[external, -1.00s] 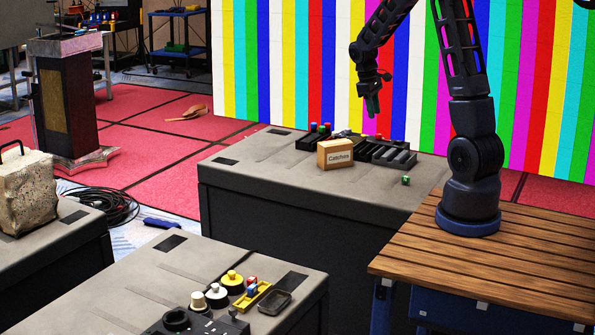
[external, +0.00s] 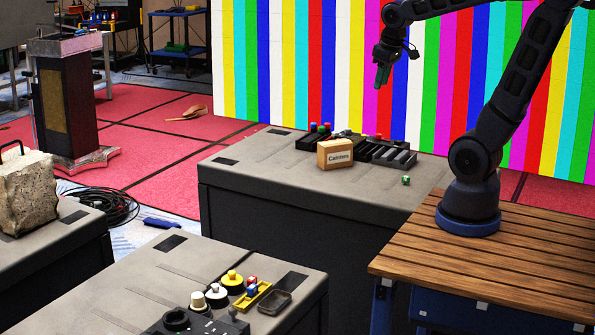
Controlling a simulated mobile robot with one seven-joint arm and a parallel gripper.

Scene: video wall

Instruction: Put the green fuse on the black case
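A small green cube with light markings, which looks like the green fuse (external: 405,180), lies on the bare right part of a large grey-topped case with black sides (external: 290,220). Black slotted trays (external: 390,154) stand at the back of that top. I cannot tell which dark item is the black case. My gripper (external: 381,80) hangs in the air above and behind the trays, pointing down, well apart from the cube. It looks empty, but its fingers are too small to tell open from shut.
A nearer grey case (external: 130,265) carries a yellow tray (external: 251,296), round knobs and a dark dish (external: 274,302). The striped video wall (external: 330,60) rises behind. The grey top left of the box is clear.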

